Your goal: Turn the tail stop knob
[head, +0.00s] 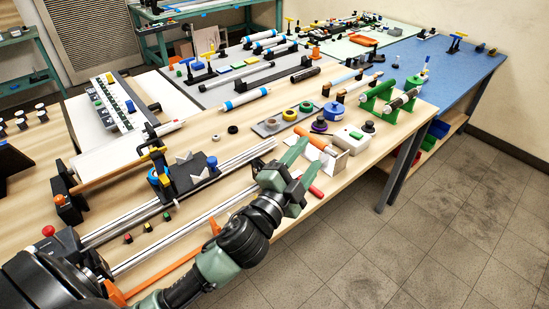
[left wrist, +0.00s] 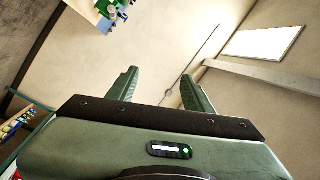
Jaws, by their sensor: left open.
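My left gripper (head: 300,166) is open, its two green fingers over the front edge of the wooden bench (head: 225,135), at the right end of the long metal rails (head: 232,160). The left wrist view shows the same open gripper (left wrist: 160,90) with nothing between the fingers. I cannot clearly pick out the tail stop knob; the gripper hides part of the rails' right end. A red piece (head: 315,191) shows just beside the fingers; I cannot tell what it is. A red round knob (head: 48,231) stands at the rails' left end. My right gripper is not in view.
Tape rolls and a green stand (head: 378,95) crowd the bench's right part. A black carriage with a blue knob (head: 212,162) sits over the rails. Open floor lies front right.

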